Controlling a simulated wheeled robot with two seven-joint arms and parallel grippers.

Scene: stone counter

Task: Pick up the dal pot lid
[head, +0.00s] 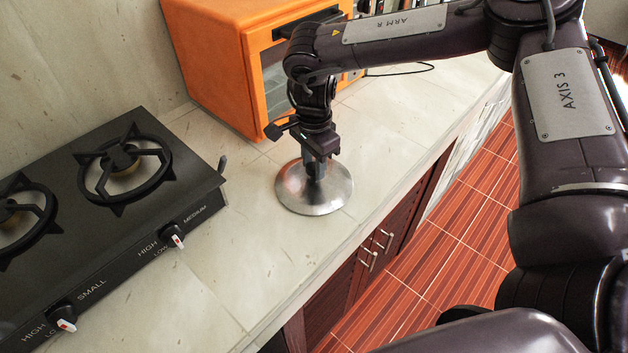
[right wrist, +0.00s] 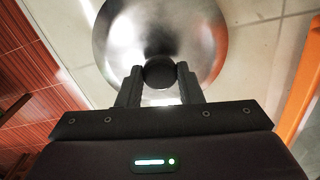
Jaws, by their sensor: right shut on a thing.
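The dal pot lid (head: 327,197) is a round, shiny metal disc in the head view, on or just above the stone counter; I cannot tell whether it touches. It also shows in the right wrist view (right wrist: 190,30), with a dark round knob (right wrist: 159,72) at its middle. My right gripper (head: 316,172) points down over the lid's centre. In the right wrist view its two fingers (right wrist: 158,76) sit on either side of the knob, shut on it. The knob is mostly hidden by the gripper in the head view. My left gripper is not in view.
A black two-burner stove (head: 110,215) stands to the left of the lid. An orange oven-like box (head: 210,60) stands behind it. The counter (head: 215,285) is clear in front of the lid, and its edge drops to wooden cabinets (head: 345,290) and red floor.

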